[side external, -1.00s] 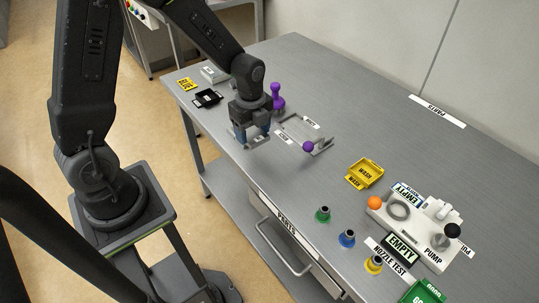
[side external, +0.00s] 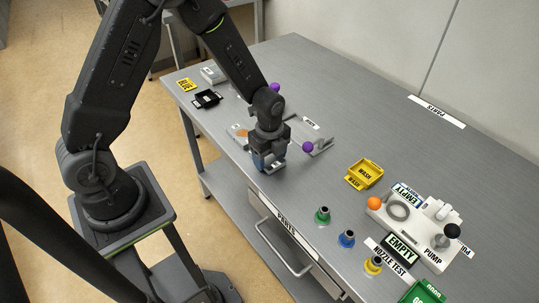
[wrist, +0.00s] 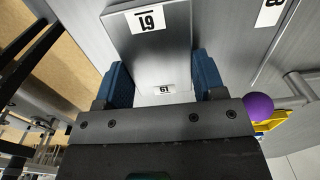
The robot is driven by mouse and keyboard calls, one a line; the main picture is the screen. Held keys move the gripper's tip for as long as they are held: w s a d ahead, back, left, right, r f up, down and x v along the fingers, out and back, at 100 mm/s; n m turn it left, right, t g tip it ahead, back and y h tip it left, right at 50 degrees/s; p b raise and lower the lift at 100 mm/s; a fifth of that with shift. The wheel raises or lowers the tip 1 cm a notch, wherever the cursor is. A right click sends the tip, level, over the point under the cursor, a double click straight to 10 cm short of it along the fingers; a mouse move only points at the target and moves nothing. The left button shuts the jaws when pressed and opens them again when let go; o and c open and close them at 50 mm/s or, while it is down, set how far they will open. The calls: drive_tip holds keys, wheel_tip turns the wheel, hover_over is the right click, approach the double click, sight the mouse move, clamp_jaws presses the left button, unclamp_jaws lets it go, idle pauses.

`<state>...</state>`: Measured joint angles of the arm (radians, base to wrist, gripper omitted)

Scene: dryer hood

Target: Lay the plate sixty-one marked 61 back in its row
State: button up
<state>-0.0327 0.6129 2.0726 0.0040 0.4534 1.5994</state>
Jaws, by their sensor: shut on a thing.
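My gripper (side external: 270,163) is low over the near edge of the grey table in the side view. In the wrist view its two blue fingers (wrist: 163,78) stand on either side of a flat grey metal plate (wrist: 150,58) and are shut on it. A white label reading 61 (wrist: 150,18) shows at the top of that view, and a smaller 61 label (wrist: 163,88) shows between the fingers. I cannot tell which label belongs to the plate and which to its place. In the side view the gripper hides most of the plate.
A grey fixture (side external: 322,144) with a purple ball (side external: 308,147) stands just right of the gripper. Another purple knob (side external: 275,87) is behind the arm.

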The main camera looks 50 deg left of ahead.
sight(269, 158)
drive_tip(key=shift+f, duration=0.15)
drive_tip(key=o, duration=1.1)
wheel_tip(269, 158, up, 12)
drive_tip(key=shift+s+d+r+n+t, duration=0.2)
drive_tip(key=shift+s+r+n+t, duration=0.75)
drive_tip(key=shift+s+r+n, duration=1.85)
drive_tip(key=shift+s+d+r+n+t, duration=0.25)
drive_tip(key=shift+s+r+n+t, duration=0.65)
drive_tip(key=shift+s+r+n, duration=1.85)
drive_tip(key=shift+s+d+r+n+t, duration=0.2)
drive_tip(key=shift+s+r+n+t, duration=0.75)
drive_tip(key=shift+s+r+n, duration=1.8)
drive_tip(key=shift+s+f+n, duration=0.3)
drive_tip(key=shift+f+n, duration=0.2)
drive_tip(key=shift+n, duration=0.2)
